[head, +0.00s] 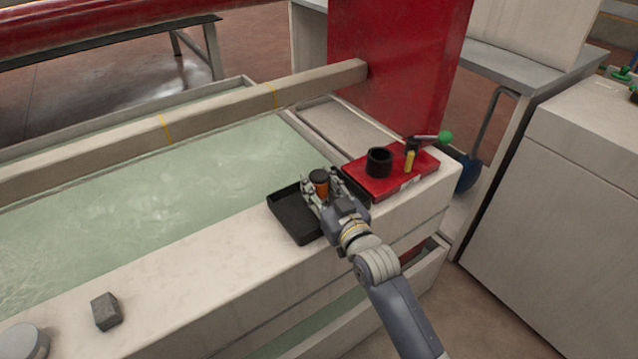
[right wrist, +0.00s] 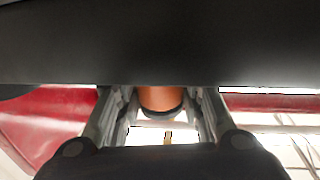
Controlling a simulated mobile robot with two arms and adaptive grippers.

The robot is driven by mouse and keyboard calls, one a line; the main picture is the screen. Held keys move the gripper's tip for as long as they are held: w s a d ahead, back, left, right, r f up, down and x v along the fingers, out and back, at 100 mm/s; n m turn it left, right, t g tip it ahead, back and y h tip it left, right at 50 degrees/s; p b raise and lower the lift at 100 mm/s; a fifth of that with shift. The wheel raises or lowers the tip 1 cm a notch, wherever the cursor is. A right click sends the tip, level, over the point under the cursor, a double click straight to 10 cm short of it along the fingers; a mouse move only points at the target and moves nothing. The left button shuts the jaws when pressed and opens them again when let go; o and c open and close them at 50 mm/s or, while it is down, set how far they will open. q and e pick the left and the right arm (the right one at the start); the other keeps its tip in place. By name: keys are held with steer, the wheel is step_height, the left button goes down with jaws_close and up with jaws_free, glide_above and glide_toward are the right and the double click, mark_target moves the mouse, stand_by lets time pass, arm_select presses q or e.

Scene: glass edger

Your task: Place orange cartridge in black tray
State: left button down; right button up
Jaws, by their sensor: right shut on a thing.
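The orange cartridge (head: 320,177) has a dark top and stands roughly upright between the fingers of my right gripper (head: 321,188), which is shut on it. It also shows in the right wrist view (right wrist: 161,99), between the two fingers, with a dark band at its lower end there. The black tray (head: 294,219) is a shallow rectangular tray on the white ledge, just left of the gripper. The cartridge appears at or above the tray's right far edge; its height above the tray cannot be told. My left gripper is not in view.
A red block (head: 391,177) with a black cup (head: 379,161), a yellow piece and a green-knobbed lever stands right of the gripper. A water-filled basin (head: 190,185) lies behind the ledge. A grey block (head: 106,311) sits at the ledge's left front. The ledge between is clear.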

steer(key=o, duration=1.2)
steer(key=shift+c, duration=0.2)
